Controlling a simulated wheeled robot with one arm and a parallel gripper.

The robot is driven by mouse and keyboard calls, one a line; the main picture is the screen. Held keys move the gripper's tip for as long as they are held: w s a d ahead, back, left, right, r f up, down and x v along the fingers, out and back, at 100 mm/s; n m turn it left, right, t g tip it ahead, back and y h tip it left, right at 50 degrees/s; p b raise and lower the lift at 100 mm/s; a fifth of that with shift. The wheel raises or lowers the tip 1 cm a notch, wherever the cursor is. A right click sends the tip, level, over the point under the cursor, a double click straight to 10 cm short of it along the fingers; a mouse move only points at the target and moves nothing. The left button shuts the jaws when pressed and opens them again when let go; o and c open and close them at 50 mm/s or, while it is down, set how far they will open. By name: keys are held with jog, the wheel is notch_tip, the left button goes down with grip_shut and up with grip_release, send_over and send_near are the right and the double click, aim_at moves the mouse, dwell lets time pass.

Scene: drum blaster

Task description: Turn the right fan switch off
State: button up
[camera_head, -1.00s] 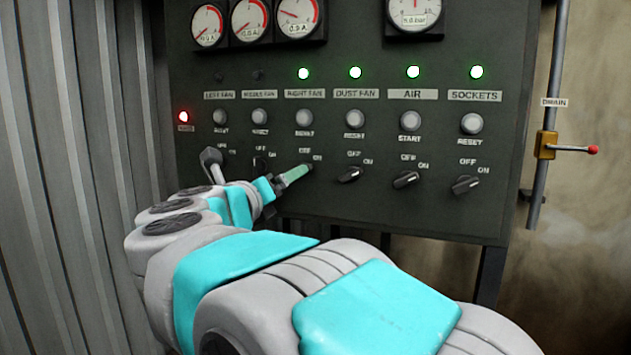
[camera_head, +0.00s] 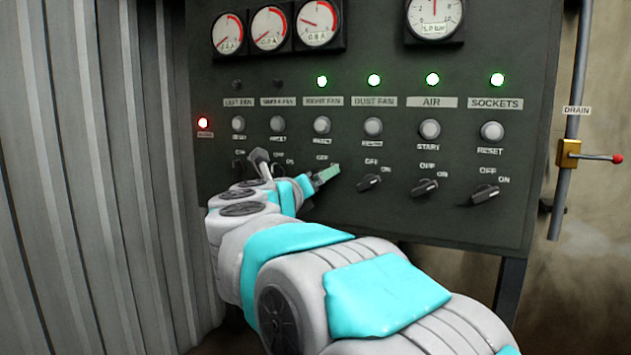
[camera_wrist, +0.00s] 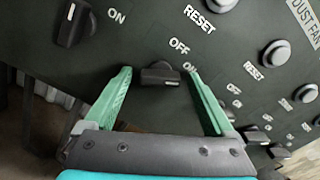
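The right fan switch is a dark rotary knob (camera_wrist: 160,75) with OFF and ON marks beside it. In the wrist view its handle lies sideways, towards the ON mark. In the head view my gripper (camera_head: 325,175) covers this switch, below the RIGHT FAN label (camera_head: 323,101). The green right fan light (camera_head: 322,81) is lit. My gripper also shows in the wrist view (camera_wrist: 165,95), open, with its green fingers on either side of the knob. Gaps show between the knob and both fingers.
The dust fan switch (camera_head: 369,183) is close on the right; the air (camera_head: 425,187) and sockets (camera_head: 485,194) switches are farther right. Another knob (camera_wrist: 75,25) is left in the wrist view. A red-tipped drain lever (camera_head: 617,159) is beyond the panel's right edge.

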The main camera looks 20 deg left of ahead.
jog(key=c, duration=1.3)
jog(key=shift+n+p, duration=0.3)
jog(key=shift+p, duration=0.2)
jog(key=n+p, duration=1.1)
jog(key=p, duration=0.1)
jog(key=shift+n, duration=0.3)
jog(key=o, duration=1.4)
jog(key=shift+c, duration=0.2)
